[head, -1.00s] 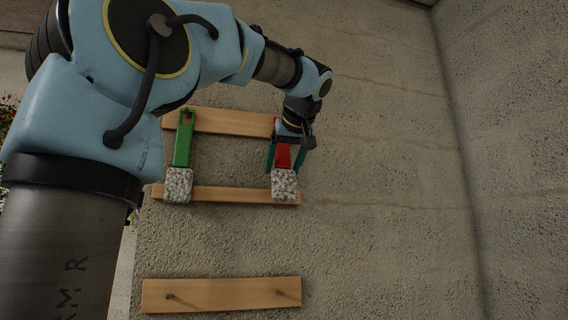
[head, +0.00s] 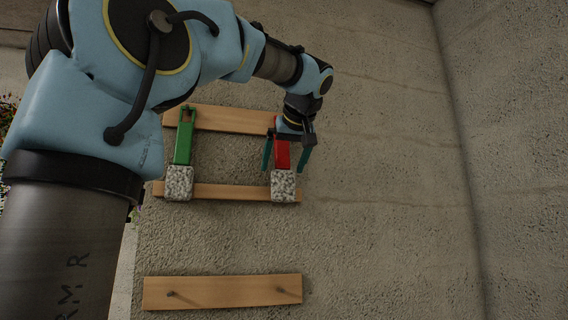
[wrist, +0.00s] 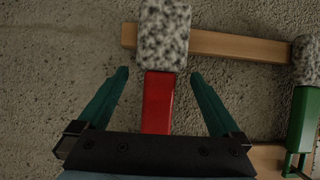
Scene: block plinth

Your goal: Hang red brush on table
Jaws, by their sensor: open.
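The red brush (head: 282,155) hangs on the wooden rack at the upper right, its speckled grey-white bristle head down in front of the lower slat. Its top is hidden behind my gripper. In the wrist view the red handle (wrist: 157,103) runs between my fingers. My gripper (head: 286,160) is open, with one teal finger on each side of the handle. In the wrist view my gripper (wrist: 159,75) shows gaps between both fingers and the handle. The lower board (head: 225,293) has two pegs and nothing on them.
A green brush (head: 183,143) hangs at the left of the same rack, also bristles down. The upper slat (head: 225,118) and lower slat (head: 230,191) are on a rough grey surface. The area to the right is bare.

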